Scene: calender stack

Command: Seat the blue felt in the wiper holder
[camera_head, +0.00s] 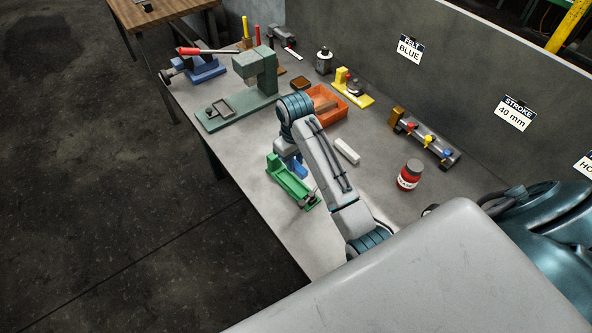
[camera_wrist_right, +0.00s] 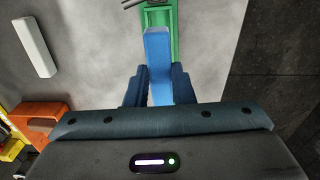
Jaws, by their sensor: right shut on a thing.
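The blue felt (camera_wrist_right: 158,50) is a light-blue block between the fingers of my right gripper (camera_wrist_right: 158,80), which is shut on it. The green wiper holder (camera_head: 290,183) lies on the bench near its front edge. In the right wrist view the holder (camera_wrist_right: 178,30) runs behind the felt's far end; whether they touch I cannot tell. In the head view the felt (camera_head: 298,168) shows just over the holder's back side, and my right arm hides part of the gripper. My left gripper is not in view.
A white bar (camera_head: 347,151) lies right of the holder. An orange bin (camera_head: 332,107) and a green press (camera_head: 255,85) stand behind. A red jar (camera_head: 410,174) and a rack with coloured knobs (camera_head: 425,137) are at right.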

